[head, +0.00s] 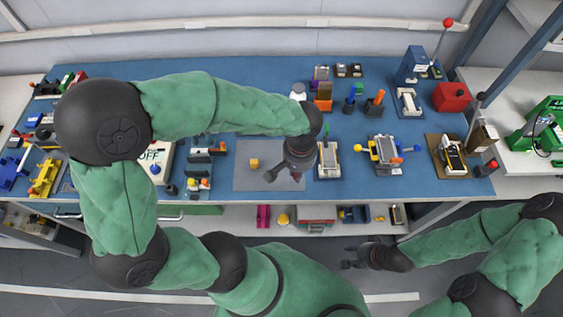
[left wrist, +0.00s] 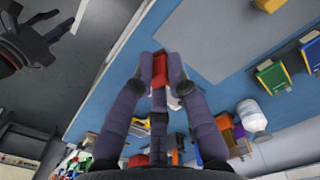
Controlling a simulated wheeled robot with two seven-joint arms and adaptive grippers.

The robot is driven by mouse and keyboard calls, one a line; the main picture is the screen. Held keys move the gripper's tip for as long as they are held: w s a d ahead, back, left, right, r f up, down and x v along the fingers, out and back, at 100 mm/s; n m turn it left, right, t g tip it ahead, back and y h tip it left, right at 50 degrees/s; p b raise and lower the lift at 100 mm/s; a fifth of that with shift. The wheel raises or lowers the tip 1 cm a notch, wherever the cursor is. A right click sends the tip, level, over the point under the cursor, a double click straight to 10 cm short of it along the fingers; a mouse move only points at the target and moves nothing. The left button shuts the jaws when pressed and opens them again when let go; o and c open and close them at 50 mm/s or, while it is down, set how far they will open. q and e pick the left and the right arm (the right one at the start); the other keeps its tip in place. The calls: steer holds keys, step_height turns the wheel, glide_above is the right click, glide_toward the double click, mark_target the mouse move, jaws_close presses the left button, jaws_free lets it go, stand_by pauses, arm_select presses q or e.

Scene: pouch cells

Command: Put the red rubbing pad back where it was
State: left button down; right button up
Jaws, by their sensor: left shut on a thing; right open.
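The red rubbing pad (left wrist: 160,70) is a small red block between the fingertips of my left gripper (left wrist: 160,62) in the left wrist view. My left gripper (head: 284,178) is shut on it. In the head view this gripper hangs over the right part of the grey mat (head: 240,180), and the pad cannot be made out there. My right gripper (head: 348,257) is open and empty, low in front of the table's front edge. A dark gripper, apparently my right one (left wrist: 35,45), shows at upper left in the left wrist view.
A yellow block (head: 254,163) lies on the mat. A pale fixture (head: 328,160) stands just right of my left gripper, with a clamp device (head: 385,152) beyond. Bins with blue and orange tools (head: 374,103) stand behind. The mat's left part is mostly clear.

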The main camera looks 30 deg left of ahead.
arm_select(q)
steer(key=w+a+f+b, duration=0.1)
steer(key=w+a+f, duration=0.2)
steer(key=w+a, duration=0.15)
steer(key=b, duration=0.2)
glide_above(285, 167)
steer(key=f, duration=0.4)
steer(key=shift+s+d+f, duration=0.2)
steer(key=shift+s+d, duration=0.05)
steer(key=shift+w+a+f, duration=0.1)
steer(key=shift+f, duration=0.1)
steer(key=shift+w+a+f+b, duration=0.1)
steer(key=shift+f+b, duration=0.25)
steer(key=shift+f, duration=0.55)
steer(key=shift+w+a+f+b, duration=0.1)
steer(key=shift+f+b, duration=0.25)
steer(key=shift+f, duration=0.5)
steer(key=shift+f, duration=0.15)
steer(key=c, duration=1.2)
jaws_free()
